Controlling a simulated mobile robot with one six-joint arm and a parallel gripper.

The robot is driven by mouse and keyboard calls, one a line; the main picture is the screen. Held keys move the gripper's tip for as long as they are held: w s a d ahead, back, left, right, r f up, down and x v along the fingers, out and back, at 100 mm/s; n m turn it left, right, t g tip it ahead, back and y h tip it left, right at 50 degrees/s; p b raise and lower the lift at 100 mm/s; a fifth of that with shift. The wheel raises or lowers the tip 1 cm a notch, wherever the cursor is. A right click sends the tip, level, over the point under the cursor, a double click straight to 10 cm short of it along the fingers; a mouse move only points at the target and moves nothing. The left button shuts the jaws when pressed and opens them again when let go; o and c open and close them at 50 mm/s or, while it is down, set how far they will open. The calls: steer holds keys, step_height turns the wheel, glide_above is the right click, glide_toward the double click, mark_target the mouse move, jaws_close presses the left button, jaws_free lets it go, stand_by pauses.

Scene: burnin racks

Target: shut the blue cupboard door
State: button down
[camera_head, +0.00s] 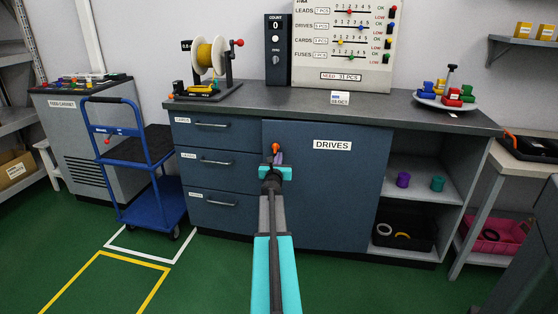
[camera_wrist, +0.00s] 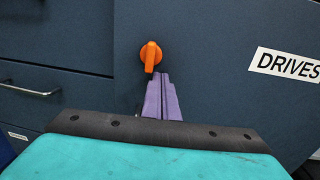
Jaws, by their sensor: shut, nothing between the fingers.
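The blue cupboard door (camera_head: 330,190) is a flat dark blue panel with a white DRIVES label, right of the drawers. It looks about flush with the cabinet front; I cannot tell whether a small gap remains at its left edge. Its orange knob (camera_head: 276,148) is near the upper left of the panel and also shows in the wrist view (camera_wrist: 150,56). My gripper (camera_head: 277,160) is shut and empty, with its purple fingers (camera_wrist: 162,99) just below the knob, pointing at the door (camera_wrist: 215,75). I cannot tell whether the fingertips touch it.
Three drawers (camera_head: 218,160) are left of the door, and open shelves (camera_head: 425,165) with cups and a black bin are at its right. A blue trolley (camera_head: 157,205) stands left. The green floor (camera_head: 210,285) in front is clear.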

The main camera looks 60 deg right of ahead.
steer(key=shift+d, duration=0.1)
stand_by(0.3)
steer(key=shift+r+b+x, duration=0.15)
steer(key=shift+r+x, duration=0.1)
steer(key=shift+x, duration=0.8)
steer(key=shift+r+b+x, duration=0.15)
steer(key=shift+r+x, duration=0.1)
steer(key=shift+x, duration=0.8)
steer(key=shift+r+b+x, duration=0.15)
steer(key=shift+r+x, duration=0.1)
steer(key=shift+x, duration=0.8)
steer(key=shift+a, duration=0.2)
glide_toward(281, 148)
steer(key=shift+w+a+f, duration=0.2)
steer(key=shift+a+f, duration=0.5)
steer(key=shift+a, duration=0.1)
steer(key=shift+w+a+f, duration=0.2)
steer(key=shift+a+f, duration=0.5)
steer(key=shift+a, duration=0.15)
